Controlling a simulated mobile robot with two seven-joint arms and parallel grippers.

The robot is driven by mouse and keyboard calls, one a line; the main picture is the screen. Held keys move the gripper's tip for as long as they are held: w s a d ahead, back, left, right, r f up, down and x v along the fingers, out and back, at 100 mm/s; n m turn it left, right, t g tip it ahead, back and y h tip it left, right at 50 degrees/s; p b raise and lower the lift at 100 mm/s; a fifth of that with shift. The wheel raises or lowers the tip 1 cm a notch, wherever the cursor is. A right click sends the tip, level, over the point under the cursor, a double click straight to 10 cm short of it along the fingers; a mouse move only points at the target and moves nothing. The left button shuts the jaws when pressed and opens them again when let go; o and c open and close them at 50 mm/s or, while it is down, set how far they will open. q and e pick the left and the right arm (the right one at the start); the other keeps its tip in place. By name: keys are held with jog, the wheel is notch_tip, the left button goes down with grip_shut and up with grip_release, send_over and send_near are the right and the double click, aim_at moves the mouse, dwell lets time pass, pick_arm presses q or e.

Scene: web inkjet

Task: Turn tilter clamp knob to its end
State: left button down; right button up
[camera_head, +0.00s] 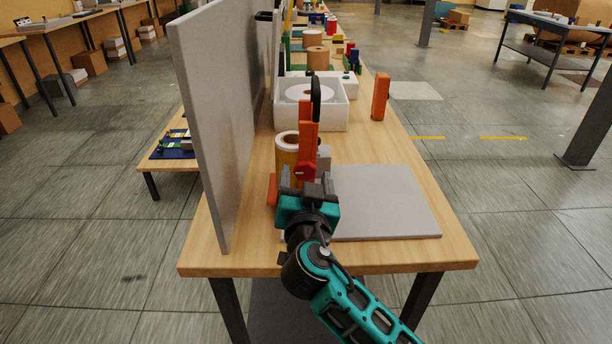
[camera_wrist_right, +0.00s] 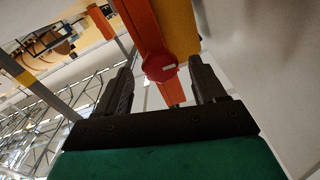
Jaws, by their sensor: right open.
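The red clamp knob (camera_wrist_right: 160,67) is round with a pale mark on its face. In the right wrist view it sits between my two fingertips, on an orange-red bar of the tilter. In the head view the tilter's upright orange-red bar (camera_head: 307,140) stands just beyond my right gripper (camera_head: 307,180). My right gripper, also in the wrist view (camera_wrist_right: 162,75), is open with one dark finger on each side of the knob. Finger contact with the knob cannot be told. My left gripper is in neither view.
A tall grey panel (camera_head: 215,120) stands along the table's left side. A grey plate (camera_head: 390,203) lies at right front. Behind are a roll (camera_head: 286,155), a white box (camera_head: 336,115) and an orange block (camera_head: 380,96). The wooden table (camera_head: 440,250) is bare at its front right edge.

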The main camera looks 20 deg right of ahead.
jog(key=shift+s, duration=0.1)
jog(key=shift+c, duration=0.8)
jog(key=c, duration=0.9)
